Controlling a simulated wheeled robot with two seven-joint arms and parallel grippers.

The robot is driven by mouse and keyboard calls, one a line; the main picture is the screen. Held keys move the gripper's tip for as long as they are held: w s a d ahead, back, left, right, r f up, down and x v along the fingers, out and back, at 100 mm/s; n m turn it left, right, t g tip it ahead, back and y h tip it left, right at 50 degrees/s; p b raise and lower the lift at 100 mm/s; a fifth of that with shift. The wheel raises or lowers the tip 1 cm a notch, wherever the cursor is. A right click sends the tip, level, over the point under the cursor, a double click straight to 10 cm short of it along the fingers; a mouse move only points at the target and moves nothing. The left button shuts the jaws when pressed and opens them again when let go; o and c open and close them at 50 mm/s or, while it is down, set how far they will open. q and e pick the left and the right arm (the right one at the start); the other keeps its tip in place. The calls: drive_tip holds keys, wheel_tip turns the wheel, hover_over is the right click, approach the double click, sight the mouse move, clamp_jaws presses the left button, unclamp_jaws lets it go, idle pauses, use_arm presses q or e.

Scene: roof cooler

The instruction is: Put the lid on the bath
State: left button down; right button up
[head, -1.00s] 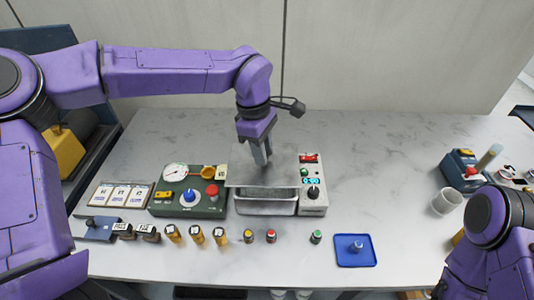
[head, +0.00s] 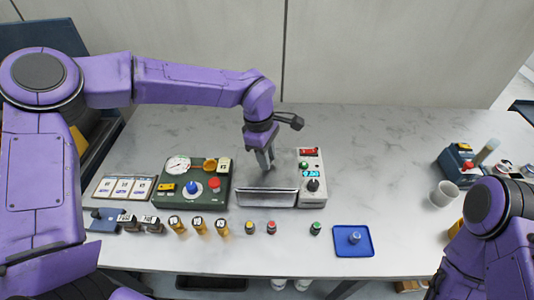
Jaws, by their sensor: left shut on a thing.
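The lid (head: 258,180) is a flat, pale grey plate. It lies over the bath (head: 267,198), a metal tub whose front wall shows below the lid's front edge. The lid hides the bath's opening. I cannot tell whether it rests fully on the rim or is slightly above it. My left gripper (head: 266,163) points down at the lid from behind and is shut on it. The gripped part is hidden between the fingers. My right arm is at the lower right, and its gripper is out of the picture.
A control box with a display (head: 312,180) stands close to the bath's right. A green panel with dial and knobs (head: 190,188) stands at its left. Several small bottles and a blue tray (head: 354,248) line the front. A white cup (head: 444,195) stands right; the middle right is clear.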

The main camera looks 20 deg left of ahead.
use_arm(q)
drive_tip(key=c, duration=0.9)
unclamp_jaws()
drive_tip(key=shift+f, duration=0.1)
drive_tip(key=r, duration=0.4)
drive_tip(key=a+r+b, duration=0.1)
drive_tip(key=r, duration=0.8)
drive_tip(key=shift+a, duration=0.4)
drive_tip(key=shift+r, duration=0.1)
